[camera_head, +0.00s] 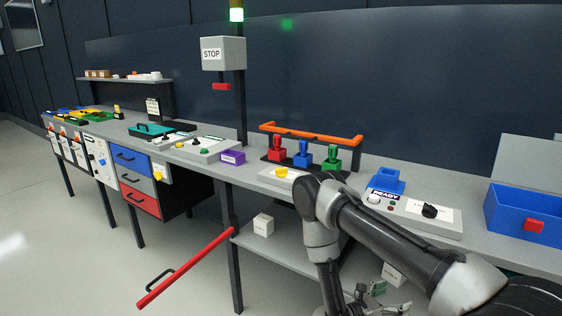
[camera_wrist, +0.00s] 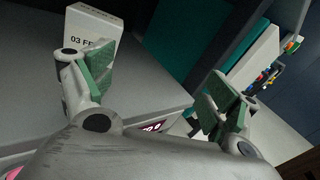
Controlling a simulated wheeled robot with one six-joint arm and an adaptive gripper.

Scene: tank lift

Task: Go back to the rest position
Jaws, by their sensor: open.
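My gripper (camera_head: 368,296) shows at the bottom of the head view, low by the shelf under the bench, with my arm reaching down to it from the right. In the wrist view its two green-padded fingers (camera_wrist: 162,88) stand wide apart with nothing between them. A white box (camera_wrist: 95,30) with a label reading "03 F…" stands on a grey surface just beyond the left finger, and part of it is hidden behind that finger. In the head view a white box (camera_head: 394,275) sits close to the right of the gripper, partly hidden by my arm.
The grey shelf (camera_head: 290,256) under the bench carries another white box (camera_head: 263,224). A red bar (camera_head: 185,268) sticks out toward the front left. Above are red, blue and green stamp-like blocks (camera_head: 303,154), an orange rail (camera_head: 310,133) and a blue bin (camera_head: 510,215). Floor is free at left.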

